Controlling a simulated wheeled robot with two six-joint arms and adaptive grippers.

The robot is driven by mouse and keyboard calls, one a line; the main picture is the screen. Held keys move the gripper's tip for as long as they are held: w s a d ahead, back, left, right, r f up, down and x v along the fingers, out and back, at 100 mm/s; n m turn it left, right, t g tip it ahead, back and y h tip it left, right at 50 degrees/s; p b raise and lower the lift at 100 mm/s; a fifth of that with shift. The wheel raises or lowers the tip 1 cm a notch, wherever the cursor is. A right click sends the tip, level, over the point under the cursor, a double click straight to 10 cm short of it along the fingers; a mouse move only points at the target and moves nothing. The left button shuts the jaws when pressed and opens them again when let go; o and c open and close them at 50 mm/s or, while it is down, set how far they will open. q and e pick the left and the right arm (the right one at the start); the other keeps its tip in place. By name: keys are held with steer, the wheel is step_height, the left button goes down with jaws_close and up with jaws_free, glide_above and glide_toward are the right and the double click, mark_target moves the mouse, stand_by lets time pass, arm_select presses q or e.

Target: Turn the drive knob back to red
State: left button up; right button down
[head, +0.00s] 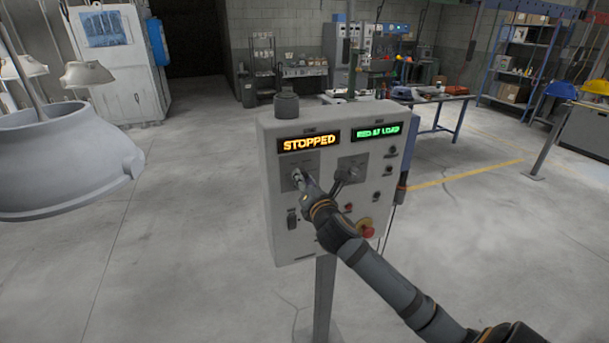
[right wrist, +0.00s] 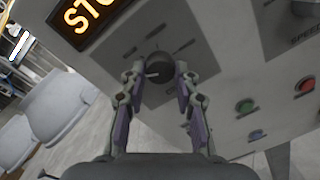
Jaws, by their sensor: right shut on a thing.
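The drive knob (right wrist: 158,64) is a dark round knob on a grey plate (head: 290,182), at the left of the control box (head: 283,222). A pale mark shows on the knob's front; the position it points to cannot be read. My right gripper (right wrist: 158,77) has one finger on each side of the knob and is shut on it; in the head view the gripper (head: 302,180) largely hides the knob. The orange display (head: 309,142) above reads STOPPED. The green display (head: 377,133) reads RED AT LOAD. My left gripper is not in view.
A second control (head: 349,174) sits right of the drive knob, with small buttons and a red mushroom button (head: 367,229) lower down. A large pale hood (head: 60,160) hangs at the left. Open floor surrounds the box's post (head: 324,295). A blue table (head: 440,101) stands behind.

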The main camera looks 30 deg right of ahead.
steer(key=n+p, duration=0.2)
steer(key=n, duration=0.2)
steer(key=shift+f+n+p, duration=0.15)
steer(key=shift+n+p, duration=0.15)
steer(key=shift+n, duration=0.1)
steer(key=shift+f, duration=0.1)
stand_by(0.3)
steer(key=c, duration=1)
jaws_free()
steer(key=v, duration=1.2)
